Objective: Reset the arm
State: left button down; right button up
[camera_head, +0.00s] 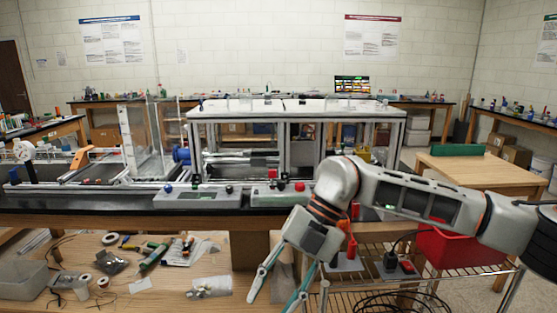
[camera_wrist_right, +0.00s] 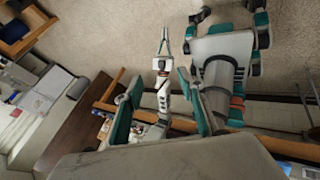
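My right arm reaches in from the right in the head view, bent at the elbow. My right gripper (camera_head: 270,304) points down in front of the bench, its two fingers spread with nothing between them. In the right wrist view its teal-padded fingers (camera_wrist_right: 158,78) stand apart at either side of the picture's middle. My left gripper (camera_wrist_right: 163,42) shows small between and beyond them, over the floor. Its thin fingers lie near each other, too small to judge whether they are open. The left arm is out of the head view.
The bench (camera_head: 80,205) carries an extrusion frame (camera_head: 294,112) and grey control boxes (camera_head: 197,196). A lower wooden shelf (camera_head: 120,265) holds tools and tape. A red bin (camera_head: 462,247) sits on a wire rack (camera_head: 440,285) below my right forearm. A wooden table (camera_head: 485,172) stands at right.

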jog(key=s+a+r+m+y, duration=0.1)
jog(key=s+a+r+y, duration=0.15)
jog(key=a+y, duration=0.45)
jog(key=s+a+r+m+y, duration=0.1)
jog(key=s+a+r+y, duration=0.1)
jog(key=s+a+y, duration=0.35)
jog(key=w+d+f+m+t, duration=0.3)
jog(key=w+d+m+t, duration=0.15)
jog(key=m+t, duration=0.35)
jog(key=w+d+f+m+t, duration=0.35)
jog(key=w+m+t, duration=0.3)
jog(key=t, duration=0.25)
jog(key=d+f+m+t+h, duration=0.4)
jog(key=d+f+m+h, duration=0.45)
jog(key=f, duration=0.45)
jog(key=s+d+f+m+g+h, duration=0.2)
jog(key=s+d+f+g+h, duration=0.1)
jog(key=s+d+f, duration=0.5)
jog(key=s+d+f+m+g+h, duration=0.2)
jog(key=s+d+f, duration=0.6)
jog(key=f, duration=0.7)
jog(key=shift+d+m+g+h, duration=0.4)
jog(key=shift+d+g+h, duration=0.1)
jog(key=shift+h, duration=0.7)
